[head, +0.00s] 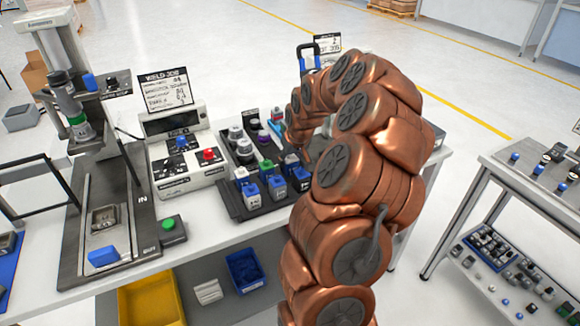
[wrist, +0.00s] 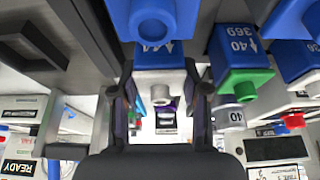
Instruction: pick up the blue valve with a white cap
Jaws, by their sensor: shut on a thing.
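A blue valve with a pale cap (wrist: 158,58) sits between the two dark fingers of my gripper (wrist: 161,104) in the wrist view. The gripper is shut on it; the cap points toward the camera. In the head view, several blue and white valves (head: 252,191) stand on the dark tray (head: 232,203). My copper arm hides the gripper and the held valve there.
A blue valve with a green cap (wrist: 242,66) stands close right of the fingers. The grey control box (head: 186,172) with blue and red buttons and the press stand (head: 75,238) are left of the tray. A second table (head: 530,180) stands at the right.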

